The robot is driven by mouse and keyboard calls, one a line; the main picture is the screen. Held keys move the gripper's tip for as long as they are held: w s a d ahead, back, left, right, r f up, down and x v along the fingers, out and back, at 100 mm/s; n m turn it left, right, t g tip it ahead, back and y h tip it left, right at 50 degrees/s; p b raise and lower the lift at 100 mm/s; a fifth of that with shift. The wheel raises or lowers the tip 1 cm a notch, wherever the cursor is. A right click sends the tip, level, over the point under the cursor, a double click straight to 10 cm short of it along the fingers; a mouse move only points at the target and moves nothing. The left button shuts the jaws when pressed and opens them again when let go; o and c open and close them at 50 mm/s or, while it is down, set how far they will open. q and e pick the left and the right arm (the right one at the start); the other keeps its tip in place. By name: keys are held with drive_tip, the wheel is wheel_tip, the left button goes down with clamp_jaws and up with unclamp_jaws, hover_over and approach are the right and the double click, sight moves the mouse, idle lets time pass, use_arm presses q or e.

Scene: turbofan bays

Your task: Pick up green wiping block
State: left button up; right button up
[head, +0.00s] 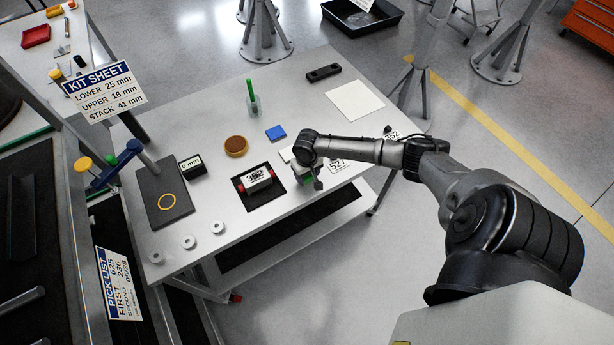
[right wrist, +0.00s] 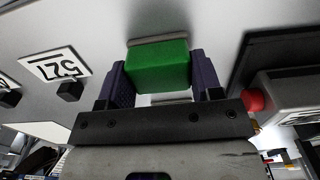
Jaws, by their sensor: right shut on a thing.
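The green wiping block (right wrist: 158,66) sits between the two dark fingers of my right gripper (right wrist: 158,88) in the right wrist view. The gripper is shut on it, with a finger against each side. In the head view my right gripper (head: 304,178) is at the right part of the table, and a bit of the green block (head: 301,169) shows under the wrist. I cannot tell whether the block touches the table. My left gripper is not in view.
On the table (head: 210,230), a red-ended device labelled 352 (head: 257,178) lies on a black mat just left of the gripper. White rings lie front left.

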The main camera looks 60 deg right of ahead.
drive_tip(key=shift+c, duration=0.9)
drive_tip(key=shift+r, duration=0.1)
drive_tip(key=shift+r, duration=0.65)
wheel_tip(320, 180, up, 3)
drive_tip(key=shift+r, duration=0.1)
drive_tip(key=s+d+r+p, duration=0.2)
drive_tip(key=s+r, duration=0.4)
drive_tip(key=s, duration=0.5)
drive_tip(key=shift+d+r, duration=0.15)
drive_tip(key=shift+d, duration=0.55)
